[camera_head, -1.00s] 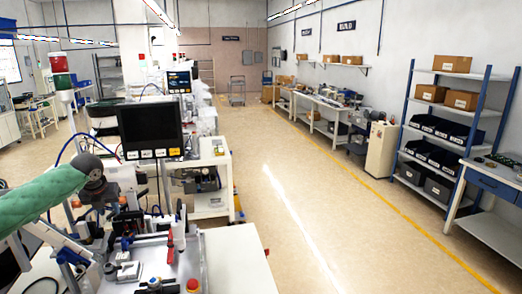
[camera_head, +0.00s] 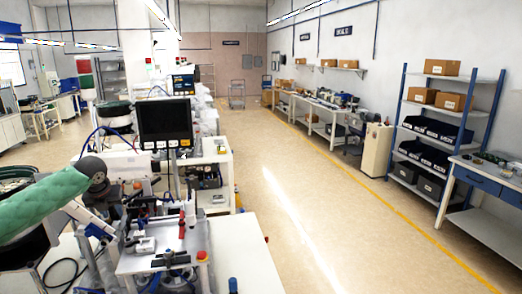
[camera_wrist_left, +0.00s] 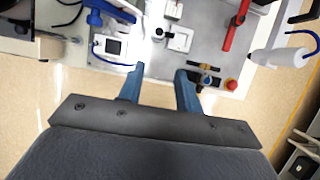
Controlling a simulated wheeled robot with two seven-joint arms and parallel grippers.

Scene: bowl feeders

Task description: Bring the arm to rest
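My left arm, with a green sleeve, comes in from the left in the head view. In the left wrist view my left gripper (camera_wrist_left: 160,88) shows two blue-grey fingers, apart and with nothing between them. They lie over the near edge of a grey work plate (camera_wrist_left: 208,58), with floor visible between and below them. In the head view the forearm reaches over the left side of the bench, and the fingertips are hard to make out among the fixtures. My right arm and gripper are not in view.
The bench carries a metal plate (camera_head: 150,262) with clamps, a red-handled toggle and a red button (camera_head: 201,256). A black monitor (camera_head: 165,122) stands behind it. Blue-framed shelves (camera_head: 400,108) and a side table (camera_head: 485,222) stand at right. The aisle floor (camera_head: 320,200) is clear.

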